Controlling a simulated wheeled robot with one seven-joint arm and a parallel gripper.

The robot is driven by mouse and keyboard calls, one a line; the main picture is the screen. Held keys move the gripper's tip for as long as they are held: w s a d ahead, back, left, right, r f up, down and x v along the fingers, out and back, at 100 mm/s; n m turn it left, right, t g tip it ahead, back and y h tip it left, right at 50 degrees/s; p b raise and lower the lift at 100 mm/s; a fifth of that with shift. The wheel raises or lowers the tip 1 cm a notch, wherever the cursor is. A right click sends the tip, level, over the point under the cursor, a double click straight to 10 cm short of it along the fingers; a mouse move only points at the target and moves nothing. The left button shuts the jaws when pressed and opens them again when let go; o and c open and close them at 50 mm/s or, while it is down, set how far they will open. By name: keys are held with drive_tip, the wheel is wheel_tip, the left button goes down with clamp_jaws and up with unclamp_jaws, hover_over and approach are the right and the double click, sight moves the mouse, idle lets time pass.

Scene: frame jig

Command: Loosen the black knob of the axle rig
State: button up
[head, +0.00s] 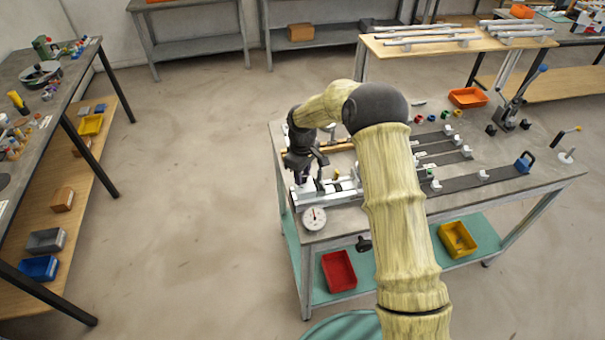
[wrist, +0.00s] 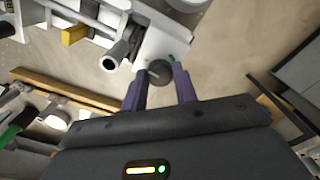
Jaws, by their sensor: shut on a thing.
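The black knob (wrist: 159,71) shows in the wrist view as a small dark disc on a light metal plate of the axle rig (wrist: 178,42). My gripper (wrist: 158,79) has its two purple fingers on either side of the knob, shut on it. In the head view my gripper (head: 301,177) points down at the left end of the axle rig (head: 345,191), on the near left part of the grey table. The knob is hidden behind my gripper there. The wrist view also shows a metal tube end (wrist: 109,62) beside the knob.
A round dial gauge (head: 314,217) sits at the table's near left corner. Dark rails with white blocks (head: 467,153), a blue part (head: 524,161) and an orange tray (head: 467,97) occupy the table's right side. The floor left of the table is clear.

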drive_tip(key=shift+r, duration=0.1)
drive_tip(key=o, duration=1)
wheel_tip(320, 180, up, 17)
drive_tip(key=b, duration=0.3)
drive_tip(key=shift+r, duration=0.15)
